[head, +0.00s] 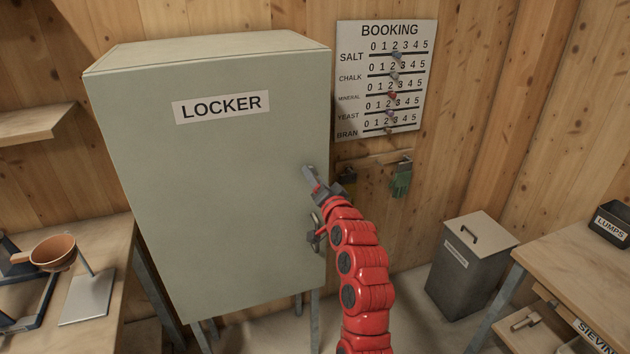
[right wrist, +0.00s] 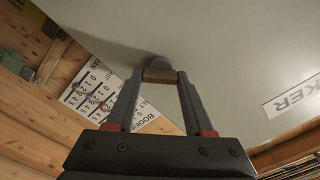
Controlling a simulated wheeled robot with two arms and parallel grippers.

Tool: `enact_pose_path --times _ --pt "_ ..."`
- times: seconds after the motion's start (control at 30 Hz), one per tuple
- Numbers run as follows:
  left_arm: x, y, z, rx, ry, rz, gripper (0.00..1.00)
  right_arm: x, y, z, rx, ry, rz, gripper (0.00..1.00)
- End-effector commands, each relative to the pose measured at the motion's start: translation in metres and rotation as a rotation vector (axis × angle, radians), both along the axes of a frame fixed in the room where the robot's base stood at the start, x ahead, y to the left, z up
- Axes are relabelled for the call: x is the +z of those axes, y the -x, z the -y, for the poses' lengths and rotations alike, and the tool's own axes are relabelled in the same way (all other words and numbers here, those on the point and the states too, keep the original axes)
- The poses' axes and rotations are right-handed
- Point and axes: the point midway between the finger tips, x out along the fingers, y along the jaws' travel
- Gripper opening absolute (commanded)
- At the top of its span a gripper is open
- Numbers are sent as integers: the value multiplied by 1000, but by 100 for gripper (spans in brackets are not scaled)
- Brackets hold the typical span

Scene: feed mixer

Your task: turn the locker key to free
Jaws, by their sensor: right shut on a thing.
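The locker (head: 220,190) is a tall grey-green cabinet with a shut door and a LOCKER label. My right gripper (head: 312,178) is at the right side of the door front, above the dark door handle (head: 316,232). In the right wrist view, its two fingers (right wrist: 160,77) are closed on the small brownish key (right wrist: 161,75), which sits at a rounded grey fitting on the door. The fingers cover most of the key, and I cannot read its turned position or any free mark. My left gripper is not in view.
A BOOKING board (head: 385,80) with sliders hangs on the wall right of the locker, above a rail with green gloves (head: 402,178). A lidded grey bin (head: 470,270) stands on the floor at right.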

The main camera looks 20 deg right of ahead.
Motion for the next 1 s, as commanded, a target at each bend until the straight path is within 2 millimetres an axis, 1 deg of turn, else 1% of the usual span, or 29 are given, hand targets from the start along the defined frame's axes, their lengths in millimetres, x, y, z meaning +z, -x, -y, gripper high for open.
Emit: enact_pose_path --times 0.3,0.6,0.8,1.0 --pt "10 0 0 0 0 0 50 2 0 2 -3 -302 -9 0" --pt "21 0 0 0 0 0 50 0 0 1 0 -553 -20 0" --pt "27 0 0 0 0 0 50 0 0 2 -2 -669 -22 0" --pt "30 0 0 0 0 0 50 -1 0 2 -2 -739 -23 0"
